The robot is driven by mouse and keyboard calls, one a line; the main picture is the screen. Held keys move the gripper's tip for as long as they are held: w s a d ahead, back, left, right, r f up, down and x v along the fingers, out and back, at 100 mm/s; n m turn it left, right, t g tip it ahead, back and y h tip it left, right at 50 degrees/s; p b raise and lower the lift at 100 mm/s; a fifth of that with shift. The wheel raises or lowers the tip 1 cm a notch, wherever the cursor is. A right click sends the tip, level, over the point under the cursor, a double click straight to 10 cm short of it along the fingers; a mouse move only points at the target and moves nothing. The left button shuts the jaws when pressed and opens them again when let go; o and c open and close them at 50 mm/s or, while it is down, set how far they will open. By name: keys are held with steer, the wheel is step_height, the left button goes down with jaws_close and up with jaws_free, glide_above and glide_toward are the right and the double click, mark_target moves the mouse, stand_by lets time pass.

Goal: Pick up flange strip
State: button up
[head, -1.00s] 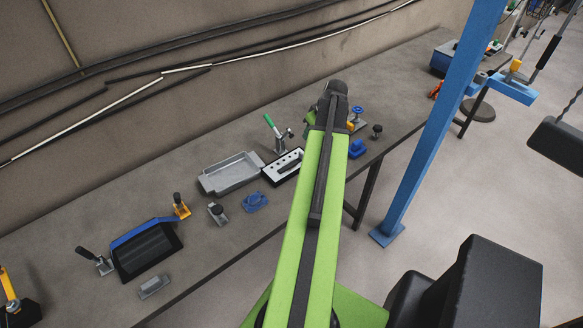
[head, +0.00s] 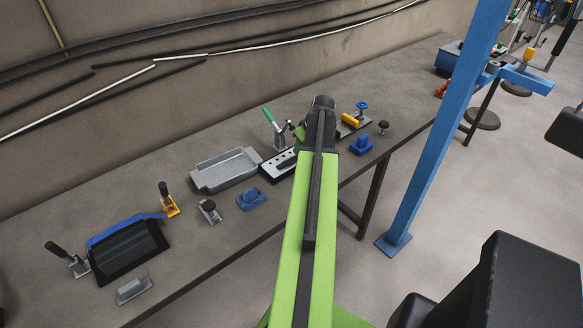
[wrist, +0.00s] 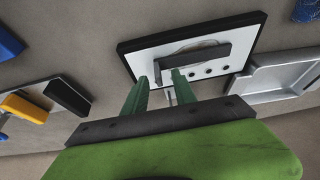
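A dark bar, which looks like the flange strip (wrist: 202,61), lies on a white plate with a black rim (wrist: 130,58) and a row of holes. In the head view the plate (head: 270,171) is on the bench just left of my arm's end, partly covered by it. My gripper (wrist: 160,77) shows two green fingers, apart, in the wrist view. Their tips overlap the near end of the bar in the picture; I cannot tell whether they touch it. Nothing is seen held.
A grey tray (head: 226,170) stands left of the plate. A green-handled clamp (head: 271,124) stands behind it. Blue blocks (head: 251,199) (head: 361,145), a yellow-handled part (head: 350,120) and a dark-knobbed part (head: 383,127) are nearby. A blue post (head: 432,135) rises at the right.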

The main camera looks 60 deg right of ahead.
steer(key=shift+w+f, duration=0.1)
steer(key=shift+f, duration=0.1)
steer(key=shift+c, duration=0.3)
jaws_close()
steer(key=shift+r+p, duration=0.1)
steer(key=shift+p, duration=0.25)
